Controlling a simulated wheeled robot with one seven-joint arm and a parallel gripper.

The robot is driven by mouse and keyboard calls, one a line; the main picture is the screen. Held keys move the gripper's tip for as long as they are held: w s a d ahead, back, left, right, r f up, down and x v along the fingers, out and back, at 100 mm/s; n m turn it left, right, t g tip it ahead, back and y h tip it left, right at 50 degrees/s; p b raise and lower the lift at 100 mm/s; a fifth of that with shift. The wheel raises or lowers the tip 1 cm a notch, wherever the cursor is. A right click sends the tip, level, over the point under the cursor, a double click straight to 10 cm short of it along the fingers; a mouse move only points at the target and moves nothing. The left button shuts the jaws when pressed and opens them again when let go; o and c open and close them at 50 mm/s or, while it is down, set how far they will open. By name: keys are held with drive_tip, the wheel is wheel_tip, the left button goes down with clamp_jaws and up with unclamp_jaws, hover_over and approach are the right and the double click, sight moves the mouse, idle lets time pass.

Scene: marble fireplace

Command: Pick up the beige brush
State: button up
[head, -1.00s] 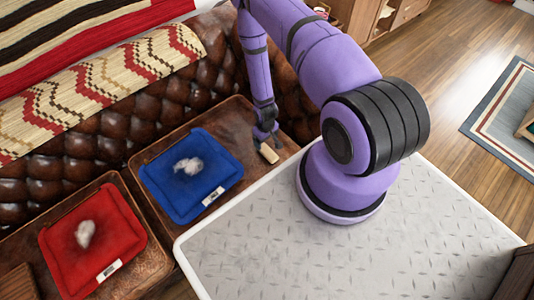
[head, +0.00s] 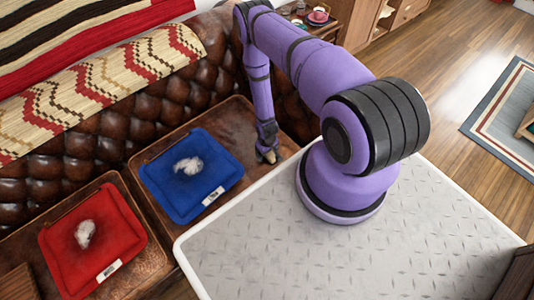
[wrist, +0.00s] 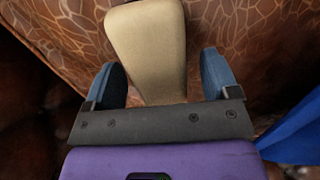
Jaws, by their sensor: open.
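The beige brush (wrist: 148,35) lies on the brown leather seat at the right of the blue cushion. In the wrist view it shows as a smooth tan block reaching up from between my fingers. My gripper (wrist: 161,62) is open, with one blue-grey finger at each side of the brush and a gap on both sides. In the head view my gripper (head: 268,155) points down over the brush and hides most of it. I cannot tell how far the fingers are above the seat.
A blue cushion (head: 175,205) and a red cushion (head: 65,250), each with a grey-white tuft, lie to the left. The tufted leather backrest (head: 75,150) rises behind. A grey metal-topped surface (head: 300,260) is in front.

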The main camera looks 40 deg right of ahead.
drive_tip(key=shift+f, duration=0.25)
drive_tip(key=c, duration=1.1)
drive_tip(key=shift+r, duration=0.2)
drive_tip(key=shift+r, duration=0.55)
wheel_tip(320, 180, up, 2)
drive_tip(key=shift+r, duration=0.1)
drive_tip(key=s+a, duration=0.1)
drive_tip(key=s, duration=0.4)
drive_tip(key=s+a+r, duration=0.1)
drive_tip(key=s+a, duration=0.1)
drive_tip(key=s, duration=0.3)
drive_tip(key=s+a, duration=0.1)
drive_tip(key=s, duration=0.4)
drive_tip(key=shift+s+a+r, duration=0.2)
